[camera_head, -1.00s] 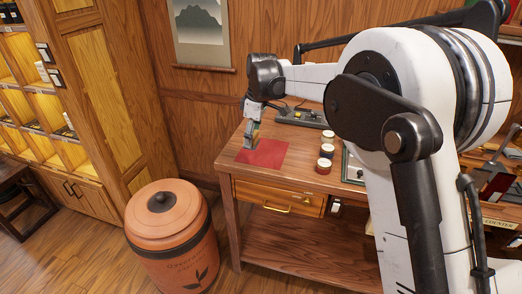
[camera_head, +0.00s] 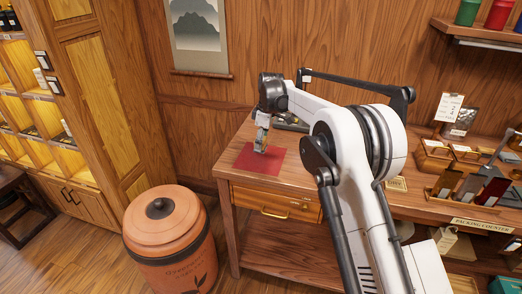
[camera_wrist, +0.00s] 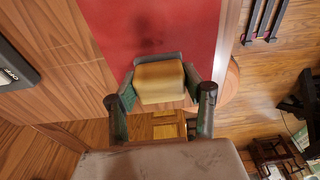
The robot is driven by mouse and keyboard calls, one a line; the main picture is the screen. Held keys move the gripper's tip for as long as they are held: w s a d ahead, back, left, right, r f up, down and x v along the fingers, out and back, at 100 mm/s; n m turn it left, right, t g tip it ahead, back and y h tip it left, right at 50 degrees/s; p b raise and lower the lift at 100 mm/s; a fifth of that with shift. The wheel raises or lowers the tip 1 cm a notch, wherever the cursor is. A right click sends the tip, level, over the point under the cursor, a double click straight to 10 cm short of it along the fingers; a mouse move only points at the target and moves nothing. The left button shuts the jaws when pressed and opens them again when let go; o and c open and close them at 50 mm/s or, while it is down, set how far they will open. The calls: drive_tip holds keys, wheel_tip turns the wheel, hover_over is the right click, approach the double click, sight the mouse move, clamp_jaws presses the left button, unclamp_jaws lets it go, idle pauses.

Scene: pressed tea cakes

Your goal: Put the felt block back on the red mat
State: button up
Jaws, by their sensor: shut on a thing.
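The felt block (camera_wrist: 160,82) shows a tan top and a grey layer in the wrist view. My gripper (camera_wrist: 160,88) is shut on it, with one finger on each side. The red mat (camera_wrist: 125,22) lies beyond the block, with a dark smudge or shadow on it. The block is hardly visible there. I cannot tell whether it touches the mat.
A round terracotta bin (camera_head: 172,245) stands on the floor left of the counter. A dark device (camera_head: 292,123) sits behind the gripper on the counter. Boxes and packets (camera_head: 460,150) fill the counter's right part. My arm hides the counter's middle.

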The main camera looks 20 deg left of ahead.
sight(265, 139)
drive_tip(key=shift+f, duration=1.95)
drive_tip(key=shift+f, duration=0.1)
drive_tip(key=o, duration=1.1)
drive_tip(key=r, duration=0.4)
drive_tip(key=d+r, duration=0.1)
drive_tip(key=r, duration=0.7)
drive_tip(key=shift+d, duration=0.35)
drive_tip(key=shift+r, duration=0.1)
